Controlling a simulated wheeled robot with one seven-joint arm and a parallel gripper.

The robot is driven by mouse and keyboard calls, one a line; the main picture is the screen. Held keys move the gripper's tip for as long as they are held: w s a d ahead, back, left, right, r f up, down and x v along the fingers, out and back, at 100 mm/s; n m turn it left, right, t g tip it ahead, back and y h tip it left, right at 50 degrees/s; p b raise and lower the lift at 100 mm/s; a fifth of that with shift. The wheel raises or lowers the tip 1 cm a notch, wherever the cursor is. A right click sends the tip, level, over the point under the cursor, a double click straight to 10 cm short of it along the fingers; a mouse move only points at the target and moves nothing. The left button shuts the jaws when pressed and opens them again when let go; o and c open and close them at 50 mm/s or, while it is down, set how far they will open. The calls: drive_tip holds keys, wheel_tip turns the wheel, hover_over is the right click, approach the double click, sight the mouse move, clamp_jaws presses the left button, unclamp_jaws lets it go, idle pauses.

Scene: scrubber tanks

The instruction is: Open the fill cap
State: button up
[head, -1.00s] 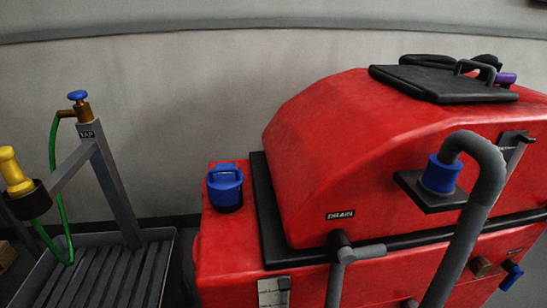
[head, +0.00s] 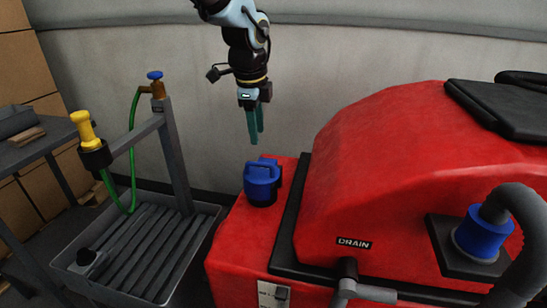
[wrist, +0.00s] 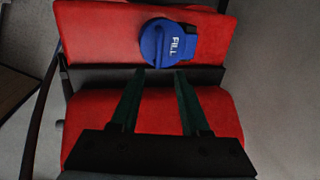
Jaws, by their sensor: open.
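The blue fill cap (head: 262,181) sits closed on the red deck at the left end of the scrubber (head: 390,190). In the wrist view the cap (wrist: 169,43) shows white FILL lettering and a raised bar on its left side. My gripper (head: 256,140) hangs above the cap in the head view, fingers pointing down, apart from it. In the wrist view its two green fingers (wrist: 154,74) are spread with nothing between them, and the cap lies just beyond their tips.
A grey drip tray (head: 145,255) with a tap post (head: 175,160), green hose (head: 133,150) and yellow nozzle (head: 84,127) stands left of the scrubber. The red tank hump rises right of the cap. A grey drain hose (head: 515,210) is at the right. Air around the cap is clear.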

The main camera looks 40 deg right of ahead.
sight(259, 165)
drive_tip(key=f, duration=0.3)
drive_tip(key=d+f+p, duration=0.1)
drive_tip(key=f, duration=0.2)
drive_tip(key=w+f, duration=0.1)
drive_tip(key=f, duration=0.2)
drive_tip(key=shift+w+d+f+p, duration=0.1)
drive_tip(key=shift+d+f+p, duration=0.1)
drive_tip(key=shift+f+p, duration=0.15)
drive_tip(key=shift+c, duration=0.4)
clamp_jaws()
idle(0.5)
